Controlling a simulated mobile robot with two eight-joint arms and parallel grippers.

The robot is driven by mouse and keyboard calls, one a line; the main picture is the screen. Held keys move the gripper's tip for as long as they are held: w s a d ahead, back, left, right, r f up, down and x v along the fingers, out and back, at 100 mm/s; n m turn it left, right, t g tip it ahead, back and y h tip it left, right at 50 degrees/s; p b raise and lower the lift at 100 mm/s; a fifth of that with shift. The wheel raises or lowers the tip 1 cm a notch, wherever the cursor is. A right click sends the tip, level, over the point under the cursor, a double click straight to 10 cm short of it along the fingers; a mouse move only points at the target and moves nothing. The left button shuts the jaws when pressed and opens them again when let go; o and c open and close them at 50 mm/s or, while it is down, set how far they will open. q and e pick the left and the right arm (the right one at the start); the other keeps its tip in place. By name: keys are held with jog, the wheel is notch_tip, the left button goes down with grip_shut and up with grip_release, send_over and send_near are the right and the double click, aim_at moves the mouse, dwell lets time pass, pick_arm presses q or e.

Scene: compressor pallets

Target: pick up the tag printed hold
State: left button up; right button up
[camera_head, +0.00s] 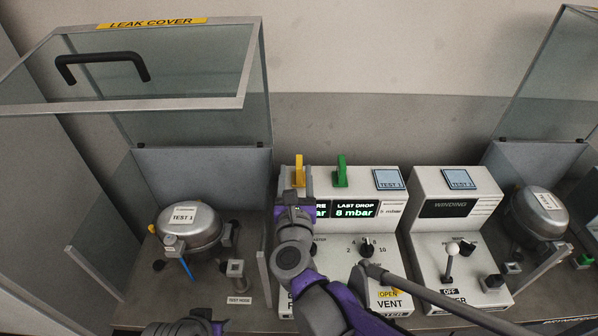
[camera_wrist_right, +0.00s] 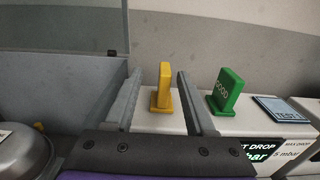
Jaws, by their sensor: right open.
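A yellow tag (camera_head: 299,171) stands upright on top of the left end of the white test panel; its print is not readable. In the right wrist view the yellow tag (camera_wrist_right: 163,86) stands between the two fingers of my right gripper (camera_wrist_right: 160,74), with a gap on each side. My right gripper (camera_head: 296,192) is open and reaches the panel top from the front. A green tag (camera_head: 341,171) stands to the right of the yellow one; in the right wrist view this green tag (camera_wrist_right: 227,90) reads GOOD. A dark part of my left arm shows at the bottom edge.
A glass leak cover (camera_head: 190,104) stands raised at the left, over a round metal compressor (camera_head: 189,231) marked TEST 1. A blue TEST 1 card (camera_head: 388,179) lies right of the green tag. A winding panel (camera_head: 457,240) stands further right.

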jog(key=w, duration=0.7)
jog(key=shift+w+d+p, duration=0.35)
jog(key=shift+s, duration=0.1)
jog(key=shift+c, duration=0.3)
grip_shut()
